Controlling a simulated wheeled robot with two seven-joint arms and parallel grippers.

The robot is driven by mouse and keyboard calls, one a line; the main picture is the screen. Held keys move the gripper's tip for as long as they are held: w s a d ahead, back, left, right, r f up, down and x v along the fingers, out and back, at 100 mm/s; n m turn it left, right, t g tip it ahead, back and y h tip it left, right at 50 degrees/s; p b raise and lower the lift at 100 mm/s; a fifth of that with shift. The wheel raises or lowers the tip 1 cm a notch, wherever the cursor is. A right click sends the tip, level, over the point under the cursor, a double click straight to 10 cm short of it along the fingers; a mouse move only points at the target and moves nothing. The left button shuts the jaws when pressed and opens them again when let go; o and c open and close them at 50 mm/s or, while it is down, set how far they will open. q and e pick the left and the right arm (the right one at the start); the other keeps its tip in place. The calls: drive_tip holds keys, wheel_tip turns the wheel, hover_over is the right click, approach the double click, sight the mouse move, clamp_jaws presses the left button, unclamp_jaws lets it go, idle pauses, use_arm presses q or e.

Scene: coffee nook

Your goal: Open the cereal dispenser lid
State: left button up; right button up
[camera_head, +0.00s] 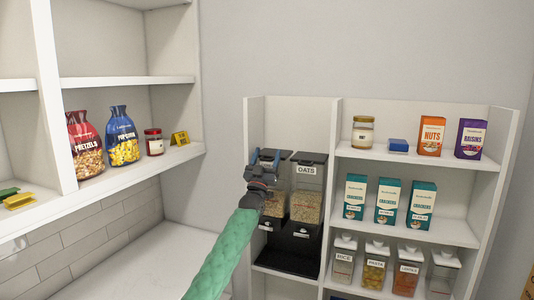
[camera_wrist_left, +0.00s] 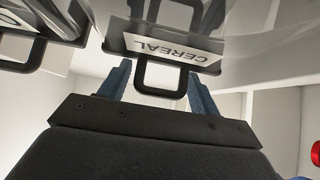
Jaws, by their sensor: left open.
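The cereal dispenser (camera_head: 275,206) stands in the tall left bay of the shelf unit, left of the oats dispenser (camera_head: 307,200). Its dark top (camera_head: 285,154) shows partly behind my left gripper (camera_head: 263,160). In the left wrist view, the CEREAL label (camera_wrist_left: 172,51) is upside down, and a black loop handle (camera_wrist_left: 160,91) sits beside it. My left gripper is open at the dispenser's upper front, with its blue fingers on either side of the handle. I cannot tell whether they touch it. The lid appears down. My right gripper is out of view.
Shelves to the right hold a jar (camera_head: 363,132), a nuts box (camera_head: 431,136), several cracker boxes (camera_head: 388,201) and clear canisters (camera_head: 375,270). The bay's side wall (camera_head: 254,130) is close left of my gripper. A white counter (camera_head: 150,265) is clear at lower left.

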use_arm(q)
drive_tip(key=shift+w+r, duration=0.1)
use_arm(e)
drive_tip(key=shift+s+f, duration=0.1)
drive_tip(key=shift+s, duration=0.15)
use_arm(q)
drive_tip(key=c, duration=1.3)
clamp_jaws()
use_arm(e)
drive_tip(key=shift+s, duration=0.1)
use_arm(q)
drive_tip(key=shift+w, duration=0.1)
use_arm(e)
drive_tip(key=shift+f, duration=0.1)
